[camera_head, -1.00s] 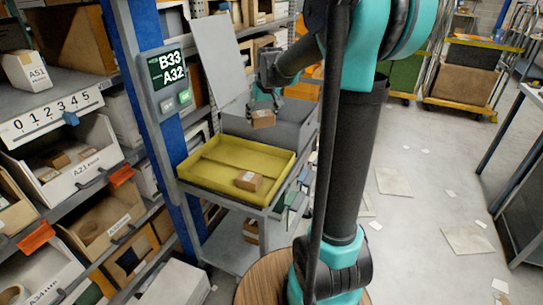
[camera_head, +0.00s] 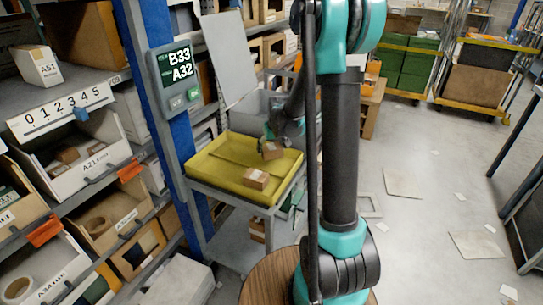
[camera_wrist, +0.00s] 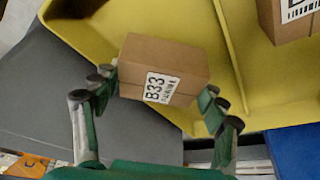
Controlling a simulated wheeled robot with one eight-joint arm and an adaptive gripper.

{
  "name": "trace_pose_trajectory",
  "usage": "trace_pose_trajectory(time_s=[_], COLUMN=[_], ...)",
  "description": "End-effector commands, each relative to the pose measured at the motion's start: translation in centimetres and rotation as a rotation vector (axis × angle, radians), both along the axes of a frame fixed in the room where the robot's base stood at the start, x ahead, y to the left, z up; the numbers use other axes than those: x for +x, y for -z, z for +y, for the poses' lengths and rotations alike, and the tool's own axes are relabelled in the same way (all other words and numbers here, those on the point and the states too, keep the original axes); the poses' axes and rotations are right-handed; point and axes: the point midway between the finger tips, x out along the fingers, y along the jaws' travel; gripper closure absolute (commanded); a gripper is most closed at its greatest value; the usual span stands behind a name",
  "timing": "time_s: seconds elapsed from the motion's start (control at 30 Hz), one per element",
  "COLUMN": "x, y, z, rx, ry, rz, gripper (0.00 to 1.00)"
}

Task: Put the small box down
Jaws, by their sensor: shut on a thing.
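A small brown cardboard box (camera_head: 272,150) is held by my gripper (camera_head: 270,138) at the back right of a yellow tray. In the wrist view the held box (camera_wrist: 160,62) carries a white label reading B33, and the fingers of my gripper (camera_wrist: 158,100) close on its two sides. The box is over the yellow tray (camera_wrist: 90,22); I cannot tell whether it touches the tray floor. The yellow tray (camera_head: 208,168) stands on a grey cart. A second brown box (camera_head: 255,179) lies in the tray's front right, and part of it shows in the wrist view (camera_wrist: 290,22).
A blue post with a sign (camera_head: 180,75) reading B33 and A32 stands left of the tray. Shelves with open bins (camera_head: 90,165) fill the left side. A grey bin (camera_head: 250,108) is behind the tray. The tray's left half is clear.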

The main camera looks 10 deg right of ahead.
Motion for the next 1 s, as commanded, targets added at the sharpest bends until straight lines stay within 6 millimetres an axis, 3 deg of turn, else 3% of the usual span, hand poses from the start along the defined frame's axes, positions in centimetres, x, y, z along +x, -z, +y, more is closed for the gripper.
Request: trace_pose_trajectory(time_s=[0.3,0.67,0.7,0.87,1.0], x=[0.1,0.0,0.0,0.0,0.0], y=[3.4,3.7,3.8,3.7,3.7], z=[0.0,0.0,0.0,0.0,0.0], rx=[0.0,0.0,0.0,0.0,0.0], ry=[0.0,0.0,0.0,0.0,0.0], rz=[0.0,0.0,0.0,0.0,0.0], gripper=[0.58,0.58,0.26,0.07,0.07])
